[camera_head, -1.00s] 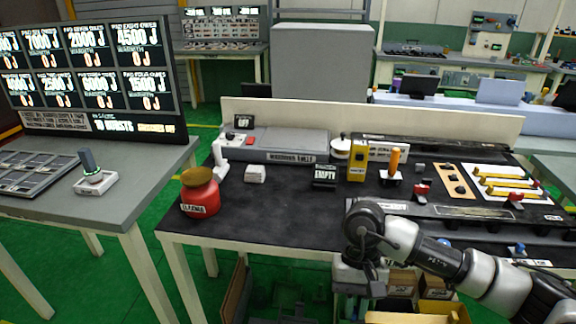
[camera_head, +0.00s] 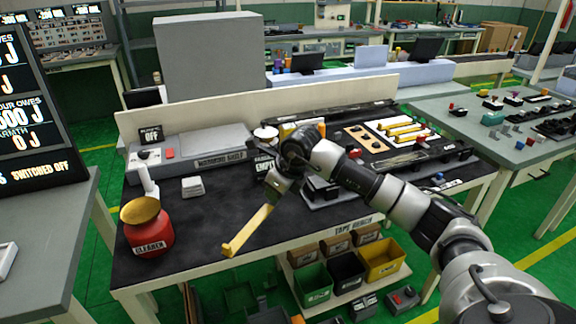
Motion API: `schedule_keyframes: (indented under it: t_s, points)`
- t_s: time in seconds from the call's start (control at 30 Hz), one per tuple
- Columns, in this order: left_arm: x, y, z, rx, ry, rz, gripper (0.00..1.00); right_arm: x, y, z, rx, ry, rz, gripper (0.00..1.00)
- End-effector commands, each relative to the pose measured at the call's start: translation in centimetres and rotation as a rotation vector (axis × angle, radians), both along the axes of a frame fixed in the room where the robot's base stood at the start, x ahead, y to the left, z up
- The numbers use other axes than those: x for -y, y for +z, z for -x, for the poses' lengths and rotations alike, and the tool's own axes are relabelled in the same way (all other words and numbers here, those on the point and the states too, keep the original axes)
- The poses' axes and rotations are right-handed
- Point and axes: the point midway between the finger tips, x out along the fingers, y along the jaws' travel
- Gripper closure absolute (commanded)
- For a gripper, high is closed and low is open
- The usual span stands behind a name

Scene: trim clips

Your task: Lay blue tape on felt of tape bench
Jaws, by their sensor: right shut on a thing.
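The tape bench, labelled on its front edge (camera_head: 352,224), has a dark felt-like top (camera_head: 200,222). My right gripper (camera_head: 277,188) is over the middle of this top, shut on a long yellow strip (camera_head: 247,232). The strip slants down to the left, and its far end is near the bench's front edge. I cannot tell whether it touches the top. The arm hides part of the bench behind it. I cannot make out a blue tape. My left gripper is not in view.
A red cleaner jar (camera_head: 150,236) stands at the bench's left front, with a small white block (camera_head: 192,187) behind it. A warming shelf (camera_head: 212,147) lines the back. Yellow bars (camera_head: 405,132) lie at the right. Bins (camera_head: 385,262) sit underneath. The left-centre top is clear.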

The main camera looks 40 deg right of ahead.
Motion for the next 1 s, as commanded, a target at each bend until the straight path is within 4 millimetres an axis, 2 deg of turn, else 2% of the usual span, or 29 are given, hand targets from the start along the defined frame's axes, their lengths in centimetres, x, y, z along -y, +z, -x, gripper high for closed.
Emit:
schedule_keyframes:
  t_s: [0.1, 0.2, 0.33, 0.47, 0.87, 1.0]
  points:
    - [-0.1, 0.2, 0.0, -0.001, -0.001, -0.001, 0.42, 2.6, 1.4, -1.7, 0.002, -0.302, -0.002, 1.00]
    - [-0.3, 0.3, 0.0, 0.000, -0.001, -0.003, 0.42, 4.3, 2.1, -2.6, 0.000, -0.498, -0.004, 1.00]
    - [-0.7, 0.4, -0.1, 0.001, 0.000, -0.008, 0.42, 5.8, 2.7, -3.2, -0.003, -0.654, -0.004, 1.00]
    - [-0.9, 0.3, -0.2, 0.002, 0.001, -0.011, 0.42, 6.2, 2.9, -3.4, -0.004, -0.706, -0.005, 1.00]
    - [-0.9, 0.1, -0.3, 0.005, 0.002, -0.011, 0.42, 6.2, 2.8, -3.3, 0.004, -0.705, -0.007, 1.00]
    - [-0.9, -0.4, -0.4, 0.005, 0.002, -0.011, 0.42, 6.2, 2.2, -3.3, 0.004, -0.704, -0.007, 1.00]
